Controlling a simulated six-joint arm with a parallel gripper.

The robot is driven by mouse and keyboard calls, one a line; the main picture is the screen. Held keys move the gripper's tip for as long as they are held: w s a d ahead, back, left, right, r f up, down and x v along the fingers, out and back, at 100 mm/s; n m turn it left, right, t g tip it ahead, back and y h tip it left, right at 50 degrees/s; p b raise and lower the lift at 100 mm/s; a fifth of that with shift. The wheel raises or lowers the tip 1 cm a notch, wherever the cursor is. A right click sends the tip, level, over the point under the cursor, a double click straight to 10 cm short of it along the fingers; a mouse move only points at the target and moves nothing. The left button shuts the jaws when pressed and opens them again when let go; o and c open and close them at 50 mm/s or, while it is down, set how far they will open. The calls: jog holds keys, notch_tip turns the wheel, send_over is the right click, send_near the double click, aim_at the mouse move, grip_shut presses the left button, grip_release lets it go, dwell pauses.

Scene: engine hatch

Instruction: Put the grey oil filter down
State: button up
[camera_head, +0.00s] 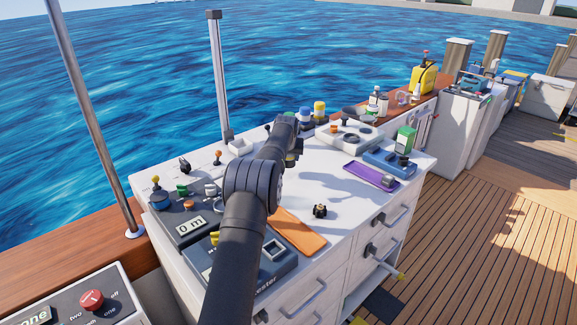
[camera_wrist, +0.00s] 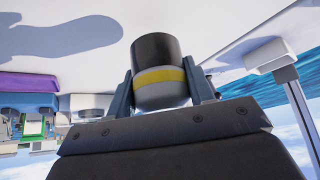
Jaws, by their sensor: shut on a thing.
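The grey oil filter (camera_wrist: 162,95) is a grey cylinder with a yellow band and a black end. In the wrist view it sits between the two fingers of my gripper (camera_wrist: 163,82), which are shut on its sides. In the head view my gripper (camera_head: 291,147) is over the back middle of the white worktop (camera_head: 345,228). There the arm hides most of the filter. I cannot tell whether the filter touches the worktop.
A purple tray (camera_head: 358,170) and a blue device (camera_head: 388,163) are to the right. An orange mat (camera_head: 300,233) and a small dark part (camera_head: 320,211) lie nearer. Worktop between them is clear.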

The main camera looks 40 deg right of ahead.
jog(key=shift+f, duration=1.95)
jog(key=shift+f, duration=0.1)
jog(key=o, duration=1.1)
jog(key=shift+a+r, duration=0.1)
jog(key=shift+r, duration=0.25)
jog(key=v, duration=1.1)
jog(key=shift+r, duration=0.2)
jog(key=shift+s, duration=0.1)
